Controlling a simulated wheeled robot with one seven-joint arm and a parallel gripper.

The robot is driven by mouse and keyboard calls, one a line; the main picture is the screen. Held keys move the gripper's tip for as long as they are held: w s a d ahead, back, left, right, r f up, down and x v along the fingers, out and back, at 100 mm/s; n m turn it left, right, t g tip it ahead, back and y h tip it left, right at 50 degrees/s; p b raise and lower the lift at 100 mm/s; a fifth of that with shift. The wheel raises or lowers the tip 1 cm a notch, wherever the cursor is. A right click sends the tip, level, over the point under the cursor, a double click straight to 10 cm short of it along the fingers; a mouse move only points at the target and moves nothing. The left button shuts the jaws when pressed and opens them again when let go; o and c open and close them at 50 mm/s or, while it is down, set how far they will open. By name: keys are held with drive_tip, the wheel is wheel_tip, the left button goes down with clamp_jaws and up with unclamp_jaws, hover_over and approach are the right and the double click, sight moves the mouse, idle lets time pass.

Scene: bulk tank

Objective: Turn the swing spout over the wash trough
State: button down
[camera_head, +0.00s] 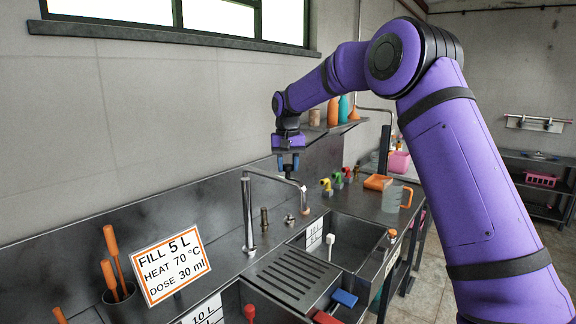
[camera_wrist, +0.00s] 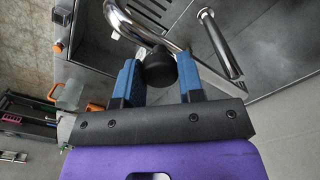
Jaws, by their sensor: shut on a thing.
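The chrome swing spout (camera_head: 270,177) rises from an upright post (camera_head: 248,215) on the sink's back deck and reaches to the right. Its downturned end hangs near the back left corner of the right trough (camera_head: 372,232); I cannot tell if it is over the trough or the deck. My gripper (camera_head: 288,166) is above the spout, its blue fingers pointing down. In the wrist view, my gripper (camera_wrist: 157,75) is shut on a black knob (camera_wrist: 155,64) beside the curved chrome pipe (camera_wrist: 125,22). A left trough (camera_head: 232,297) is partly cut off by the frame.
A ridged drainboard (camera_head: 290,277) lies between the troughs. A sign (camera_head: 171,268) and a holder with orange-handled tools (camera_head: 124,300) stand at the left. Coloured valves (camera_head: 337,180) and a clear jug (camera_head: 392,197) stand beyond the right trough. A shelf with bottles (camera_head: 333,128) hangs behind.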

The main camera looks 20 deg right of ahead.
drive_tip(key=s+a+m, duration=0.2)
drive_tip(key=a+m, duration=0.9)
drive_tip(key=a, duration=0.6)
drive_tip(key=shift+s+a, duration=0.15)
drive_tip(key=shift+s, duration=0.05)
drive_tip(key=c, duration=0.8)
unclamp_jaws()
drive_tip(key=shift+o, duration=0.2)
drive_tip(key=shift+r, duration=0.1)
wheel_tip(320, 180, up, 11)
